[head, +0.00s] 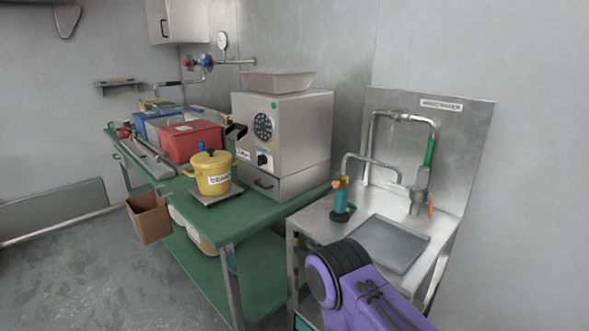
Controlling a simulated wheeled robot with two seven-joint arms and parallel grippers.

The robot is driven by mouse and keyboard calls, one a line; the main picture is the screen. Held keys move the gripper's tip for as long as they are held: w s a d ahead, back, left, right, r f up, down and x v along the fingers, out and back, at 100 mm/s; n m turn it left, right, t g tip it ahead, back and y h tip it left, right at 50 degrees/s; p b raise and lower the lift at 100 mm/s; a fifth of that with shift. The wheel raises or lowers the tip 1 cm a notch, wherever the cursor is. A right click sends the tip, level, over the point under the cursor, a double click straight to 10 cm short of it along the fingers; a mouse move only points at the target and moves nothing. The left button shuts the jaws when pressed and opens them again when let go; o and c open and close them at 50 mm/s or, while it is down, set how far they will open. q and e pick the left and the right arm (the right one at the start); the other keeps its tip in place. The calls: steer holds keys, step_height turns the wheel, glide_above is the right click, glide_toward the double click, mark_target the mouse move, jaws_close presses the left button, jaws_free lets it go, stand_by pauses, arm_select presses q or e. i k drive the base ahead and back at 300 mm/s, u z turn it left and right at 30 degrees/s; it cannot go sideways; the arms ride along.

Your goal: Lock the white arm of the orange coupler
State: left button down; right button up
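At the steel wash stand on the right, a bent pipe ends in a green sleeve (430,152) and a pale grey fitting (421,178). A small orange part (431,206) hangs beside the fitting's lower end. Left of it, a teal fitting with an orange collar (341,183) stands under a second bent pipe. I cannot tell which of these is the orange coupler, and no white arm is clear at this size. A purple and black arm link of mine (375,295) comes in from the bottom edge. Neither gripper is in view.
A grey tray (388,243) lies on the stand, partly behind my arm link. Left of the stand, a green table (262,219) holds a steel grinder (305,132), a yellow pot (212,180) and a red box (191,142). The floor at the left is clear.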

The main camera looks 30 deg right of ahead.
mark_target(390, 183)
steer(key=u, duration=0.5)
steer(key=i, duration=0.75)
steer(key=z, duration=1.45)
